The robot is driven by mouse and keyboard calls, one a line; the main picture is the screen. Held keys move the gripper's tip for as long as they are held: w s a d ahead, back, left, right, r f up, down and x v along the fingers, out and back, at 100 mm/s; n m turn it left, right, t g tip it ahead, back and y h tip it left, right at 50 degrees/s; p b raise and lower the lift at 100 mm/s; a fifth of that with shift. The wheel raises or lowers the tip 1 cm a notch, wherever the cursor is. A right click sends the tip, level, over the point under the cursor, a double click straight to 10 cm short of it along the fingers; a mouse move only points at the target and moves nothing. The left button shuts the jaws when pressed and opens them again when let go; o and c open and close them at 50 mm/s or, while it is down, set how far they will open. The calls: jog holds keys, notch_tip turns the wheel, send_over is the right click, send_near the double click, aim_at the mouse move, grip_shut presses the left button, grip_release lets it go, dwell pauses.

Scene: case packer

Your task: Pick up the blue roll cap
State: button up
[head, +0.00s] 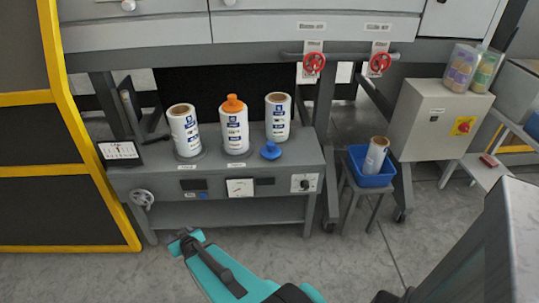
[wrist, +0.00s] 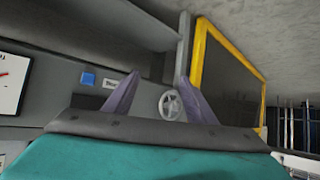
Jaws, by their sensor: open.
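The blue roll cap (head: 271,150) lies on the grey bench top, in front of the right-hand white roll (head: 278,117). The middle roll (head: 234,127) wears an orange cap (head: 232,104); the left roll (head: 184,131) has no cap. My gripper (head: 185,238) is low in front of the bench, near the floor and well away from the cap. In the wrist view my gripper (wrist: 160,98) has its two fingers apart with nothing between them. That view faces the bench front and does not show the cap.
The bench (head: 222,181) has a handwheel (head: 142,198) and gauges on its front. A blue bin (head: 371,170) holding a roll stands right. A yellow-framed panel (head: 68,170) stands left. The floor in front is clear.

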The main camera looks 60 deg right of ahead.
jog(key=d+r+m+t+h, duration=0.1)
jog(key=d+r+t+h, duration=0.1)
jog(key=d+r, duration=0.6)
jog(key=m+g+h, duration=0.1)
jog(key=m+h, duration=0.5)
jog(key=h, duration=0.3)
send_near(271, 147)
jog(key=x, duration=0.2)
jog(key=shift+a+r, duration=0.1)
jog(key=shift+r, duration=0.25)
jog(key=shift+w+d+f+b, duration=0.15)
jog(key=shift+w+d+b, duration=0.05)
jog(key=shift+b, duration=0.65)
jog(key=shift+w+d+b, duration=0.15)
jog(key=shift+d+b, duration=0.05)
jog(key=shift+b, duration=0.4)
jog(key=shift+w+d+b, duration=0.15)
jog(key=shift+b, duration=0.35)
jog(key=d+b, duration=0.1)
jog(key=b, duration=0.2)
jog(key=shift+w, duration=0.35)
